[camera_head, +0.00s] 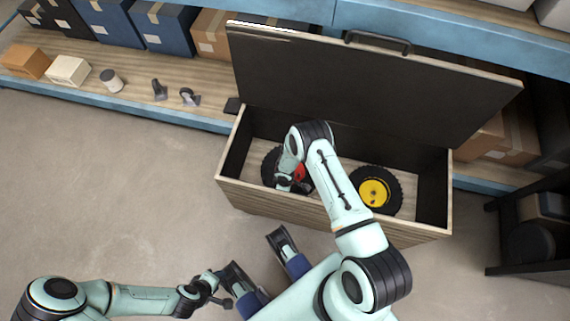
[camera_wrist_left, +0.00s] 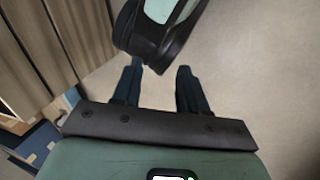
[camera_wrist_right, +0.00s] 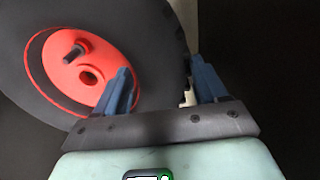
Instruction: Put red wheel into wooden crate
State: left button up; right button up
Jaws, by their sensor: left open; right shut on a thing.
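The wooden crate (camera_head: 290,207) stands open, its dark lid (camera_head: 370,85) raised at the back. The red wheel (camera_head: 271,166) is within the crate's left part in the head view, partly hidden by my right arm. Its red hub and black tyre fill the left of the right wrist view (camera_wrist_right: 70,60). My right gripper (camera_wrist_right: 160,70) is shut on the wheel's tyre, one finger in front of the hub side. I cannot tell whether the wheel touches the crate floor. My left gripper (camera_wrist_left: 158,75) is open and empty, low in front of the crate, and also shows in the head view (camera_head: 222,289).
A wheel with a yellow hub (camera_head: 374,193) lies in the crate's right part. Behind is a shelf (camera_head: 130,95) with boxes, a small can (camera_head: 111,80) and casters (camera_head: 189,97). A dark rack (camera_head: 520,235) stands at right. The floor at left is clear.

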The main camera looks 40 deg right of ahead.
notch_tip(320, 180, down, 3)
jog(key=shift+b, duration=0.4)
pick_arm(q)
jog(key=shift+w+a+f, duration=0.4)
jog(key=shift+w+f, duration=0.2)
jog(key=shift+w, duration=0.2)
jog(key=shift+w+f+t, duration=0.1)
jog(key=shift+t, duration=0.2)
pick_arm(e)
jog(key=shift+f, duration=0.15)
jog(key=o, duration=1.6)
jog(key=shift+c, duration=0.2)
jog(key=shift+r, duration=0.35)
pick_arm(q)
jog(key=s+d+r+g+p, duration=0.1)
jog(key=s+d+r+p, duration=0.1)
jog(key=s+r+p, duration=0.1)
jog(key=shift+s+d+r+g+h, duration=0.3)
jog(key=shift+s+r, duration=0.35)
jog(key=shift+s, duration=0.55)
pick_arm(e)
notch_tip(320, 180, up, 12)
jog(key=shift+s+f, duration=0.1)
jog(key=shift+f, duration=0.1)
pick_arm(q)
jog(key=shift+a, duration=0.1)
